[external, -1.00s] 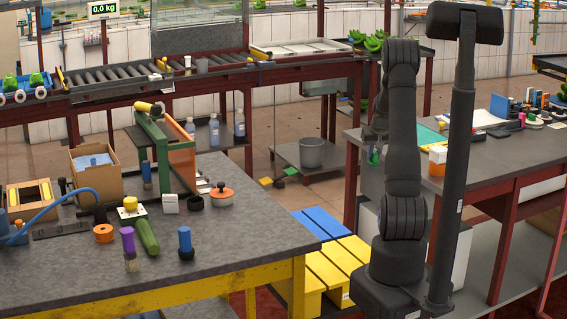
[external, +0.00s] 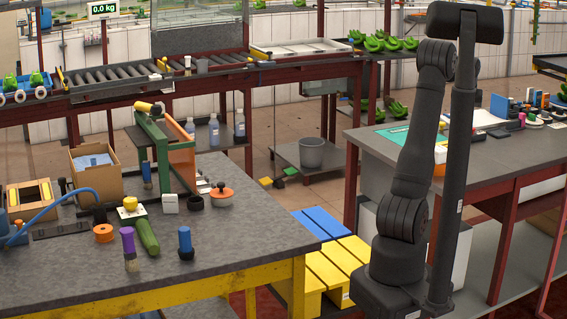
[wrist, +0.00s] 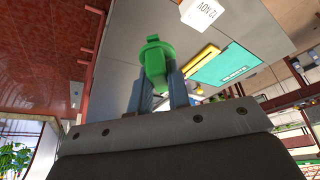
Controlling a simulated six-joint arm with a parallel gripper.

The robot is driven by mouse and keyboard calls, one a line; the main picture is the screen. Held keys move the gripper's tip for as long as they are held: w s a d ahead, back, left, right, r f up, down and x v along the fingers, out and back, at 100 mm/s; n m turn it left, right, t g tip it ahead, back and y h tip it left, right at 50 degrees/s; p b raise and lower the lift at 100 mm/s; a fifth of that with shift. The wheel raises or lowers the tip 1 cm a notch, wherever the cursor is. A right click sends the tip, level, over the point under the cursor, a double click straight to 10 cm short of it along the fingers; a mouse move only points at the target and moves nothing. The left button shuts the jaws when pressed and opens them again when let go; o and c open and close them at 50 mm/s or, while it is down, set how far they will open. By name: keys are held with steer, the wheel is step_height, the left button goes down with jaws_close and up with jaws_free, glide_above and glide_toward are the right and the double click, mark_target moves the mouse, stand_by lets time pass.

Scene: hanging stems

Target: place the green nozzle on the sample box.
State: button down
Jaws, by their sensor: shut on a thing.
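The green nozzle (wrist: 155,62) is between the two fingertips of my gripper (wrist: 160,86) in the wrist view, with its wider ringed end beyond the fingers. My gripper is shut on it. A white box with dark lettering (wrist: 201,12) shows at the top of the wrist view, apart from the nozzle; it may be the sample box. My gripper and the nozzle are hidden behind my arm there.
The right table (external: 480,160) bears a teal mat (external: 394,136), also in the wrist view (wrist: 226,66), beside a yellow bar (wrist: 201,61). Several bottles and small parts stand farther back. The left workbench (external: 240,240) holds tools and a cardboard box (external: 95,175).

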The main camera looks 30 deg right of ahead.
steer(key=w+f, duration=0.2)
steer(key=w, duration=0.1)
steer(key=w+a+f, duration=0.1)
steer(key=w+f, duration=0.1)
steer(key=w, duration=0.1)
steer(key=w+a+f, duration=0.1)
steer(key=w+f, duration=0.1)
steer(key=w, duration=0.2)
steer(key=shift+a+f, duration=0.1)
steer(key=shift+f, duration=1.95)
steer(key=shift+f, duration=0.15)
steer(key=c, duration=1.4)
jaws_free()
steer(key=shift+o, duration=0.2)
steer(key=v, duration=1.2)
